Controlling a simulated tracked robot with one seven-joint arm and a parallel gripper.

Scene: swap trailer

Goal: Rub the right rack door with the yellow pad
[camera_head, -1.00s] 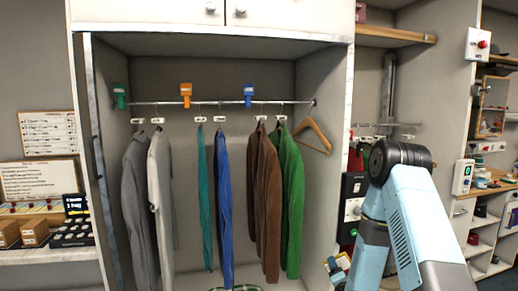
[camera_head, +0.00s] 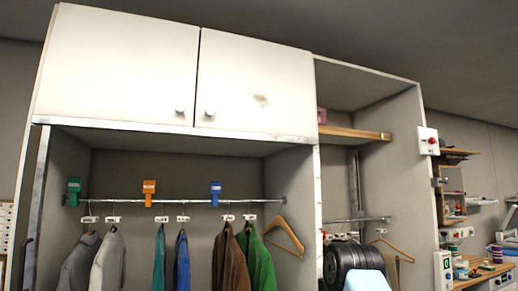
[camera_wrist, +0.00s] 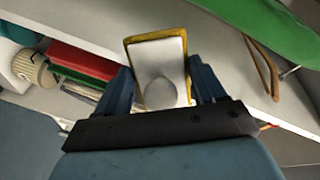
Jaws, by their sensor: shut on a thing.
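The right rack door (camera_head: 255,75) is the right one of two white doors above the clothes rack. It is closed, with a small knob at its lower left and a dark smudge (camera_head: 261,100) near its middle. The left door (camera_head: 117,65) is closed too. In the wrist view my gripper (camera_wrist: 160,78) is shut on the yellow pad (camera_wrist: 158,42), which shows a yellow rim and a pale back with a rounded grip. The pad is apart from the door. The head view shows part of my arm at the lower right, but not my gripper.
Several garments hang from the rail (camera_head: 130,201) below the doors, with a green one (camera_head: 261,262) at the right and an empty wooden hanger (camera_head: 284,235) beside it. A wooden shelf (camera_head: 350,132) is right of the doors. The space before the doors looks clear.

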